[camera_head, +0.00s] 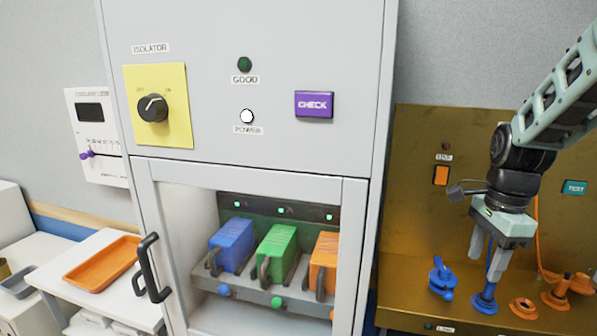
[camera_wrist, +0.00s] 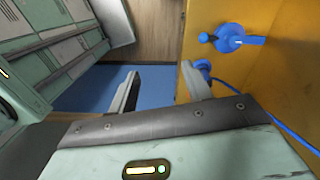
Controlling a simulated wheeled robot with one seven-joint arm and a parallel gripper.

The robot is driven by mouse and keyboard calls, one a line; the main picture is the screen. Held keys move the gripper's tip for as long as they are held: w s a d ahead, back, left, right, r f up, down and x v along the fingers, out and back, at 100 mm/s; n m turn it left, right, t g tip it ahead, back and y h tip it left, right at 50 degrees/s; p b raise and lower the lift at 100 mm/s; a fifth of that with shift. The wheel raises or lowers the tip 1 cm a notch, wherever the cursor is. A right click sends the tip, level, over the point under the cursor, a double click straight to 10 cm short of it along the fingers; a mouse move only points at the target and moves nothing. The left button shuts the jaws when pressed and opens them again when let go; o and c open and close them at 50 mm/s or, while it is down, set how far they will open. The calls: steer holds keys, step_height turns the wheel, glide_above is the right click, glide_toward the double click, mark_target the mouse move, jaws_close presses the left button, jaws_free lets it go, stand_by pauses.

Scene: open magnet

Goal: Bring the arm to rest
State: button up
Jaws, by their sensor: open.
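My gripper (camera_head: 489,262) hangs pointing down at the right of the head view, over the brass-coloured bench panel (camera_head: 405,200). In the wrist view its two fingers (camera_wrist: 162,85) stand apart with nothing held between them. A blue plug (camera_head: 485,303) shows just below the fingers in the head view. Part of a blue fitting (camera_wrist: 203,65) with a blue cord shows behind the right finger in the wrist view. A blue handled piece (camera_head: 442,279) stands left of the gripper; a blue handled piece (camera_wrist: 232,38) also shows in the wrist view.
Orange fittings (camera_head: 556,297) stand right of the gripper. A grey cabinet (camera_head: 270,160) with a glazed door and black handle (camera_head: 149,268) fills the middle; blue, green and orange blocks sit inside. An orange tray (camera_head: 95,270) rests on a white table at left.

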steer(key=s+a+f+n+b, duration=0.3)
steer(key=s+a+f+n, duration=0.1)
steer(key=s+a+n, duration=0.6)
steer(key=s+a+f+n+b, duration=0.4)
steer(key=s+a+n, duration=0.6)
steer(key=s+n, duration=0.3)
steer(key=n, duration=0.3)
steer(key=shift+a+f, duration=0.25)
steer(key=shift+f, duration=0.15)
